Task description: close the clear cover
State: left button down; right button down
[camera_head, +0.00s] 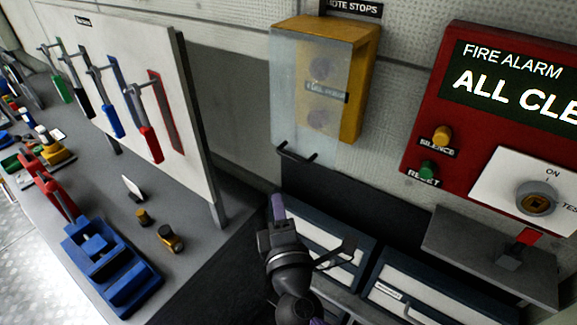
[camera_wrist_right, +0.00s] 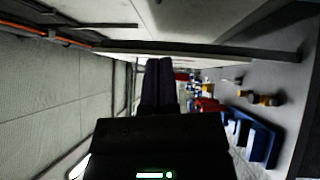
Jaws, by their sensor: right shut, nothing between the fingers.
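The clear cover (camera_head: 285,95) hangs over the front of a yellow box (camera_head: 363,85) on the wall in the head view. Round buttons and a label show through it. A dark bar handle (camera_head: 297,153) is at its lower edge. The cover reaches left of and below the box's yellow face; I cannot tell whether it sits flush. My right gripper (camera_head: 278,205) is below the handle, apart from it, fingers upward and shut with nothing between them. Its closed fingers also show in the right wrist view (camera_wrist_right: 159,85), where I cannot make out the cover. My left gripper is not in view.
A red fire alarm panel (camera_head: 480,120) is right of the box, with a grey shelf (camera_head: 480,255) below it. A white tool board (camera_head: 180,90) stands at left above a grey bench (camera_head: 190,205) holding a blue vise (camera_head: 110,265). Dark-framed drawers (camera_head: 325,240) are beside my gripper.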

jog(key=w+d+r+p, duration=0.1)
jog(key=w, duration=0.6)
jog(key=shift+w+d, duration=0.3)
jog(key=w+d+b, duration=0.1)
jog(key=b, duration=0.1)
jog(key=shift+w+d+n+t+b, duration=0.1)
jog(key=shift+w+n+t+b, duration=0.05)
jog(key=shift+n+t+b, duration=0.2)
